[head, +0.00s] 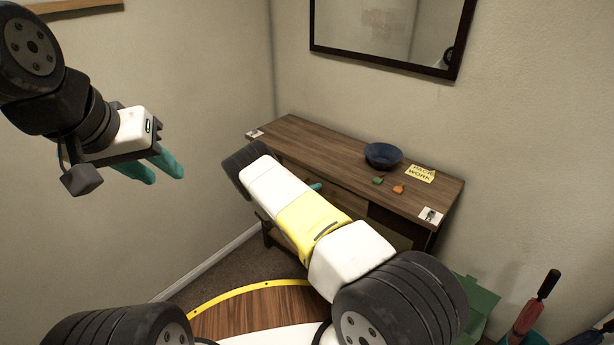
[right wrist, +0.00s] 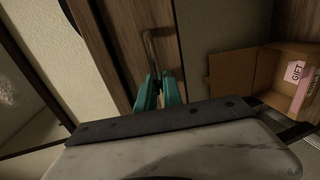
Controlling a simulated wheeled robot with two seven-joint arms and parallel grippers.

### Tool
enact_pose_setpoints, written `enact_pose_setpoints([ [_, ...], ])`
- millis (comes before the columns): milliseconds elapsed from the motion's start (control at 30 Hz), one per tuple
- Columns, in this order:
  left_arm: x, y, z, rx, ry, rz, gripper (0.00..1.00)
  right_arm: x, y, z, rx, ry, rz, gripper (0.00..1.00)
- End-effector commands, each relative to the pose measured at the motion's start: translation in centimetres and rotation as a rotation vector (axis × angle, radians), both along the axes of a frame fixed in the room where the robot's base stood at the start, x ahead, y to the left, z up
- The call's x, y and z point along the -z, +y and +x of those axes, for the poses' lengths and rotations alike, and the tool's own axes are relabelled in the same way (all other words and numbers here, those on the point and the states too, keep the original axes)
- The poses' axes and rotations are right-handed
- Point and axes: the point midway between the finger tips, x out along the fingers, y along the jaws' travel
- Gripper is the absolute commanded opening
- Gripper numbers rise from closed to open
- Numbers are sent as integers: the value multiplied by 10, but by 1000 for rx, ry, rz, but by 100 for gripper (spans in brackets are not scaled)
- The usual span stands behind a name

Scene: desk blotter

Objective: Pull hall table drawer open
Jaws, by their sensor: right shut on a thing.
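The hall table (head: 320,150) is dark brown wood and stands against the wall in the head view. Its wooden drawer front (right wrist: 168,35) shows in the right wrist view with a slim metal bar handle (right wrist: 148,45). My right gripper (right wrist: 160,90) has its teal fingers shut on the handle. In the head view my right arm hides most of the drawer, and only a bit of teal finger shows. I cannot tell how far the drawer stands out. My left gripper (head: 166,178) is open and empty, raised left of the table.
On the tabletop are a dark blue bowl (head: 382,155), a green piece (head: 378,180), an orange piece (head: 398,189) and a yellow note (head: 420,173). A cardboard box (right wrist: 235,80) with a pink gift label is beside the drawer. A green bin (head: 480,305) and umbrellas (head: 530,315) stand at right.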

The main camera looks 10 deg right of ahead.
Motion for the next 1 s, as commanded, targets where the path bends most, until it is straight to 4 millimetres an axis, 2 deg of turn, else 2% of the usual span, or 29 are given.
enact_pose_setpoints([
  [600,0,0,0,0,0,0,34,1,99,-77,-2,3,1,0],
  [800,0,0,0,0,0,0,34,1,118,-93,-1,2,0,0],
  [1000,0,0,0,0,0,0,34,1,126,-99,0,1,0,0],
])
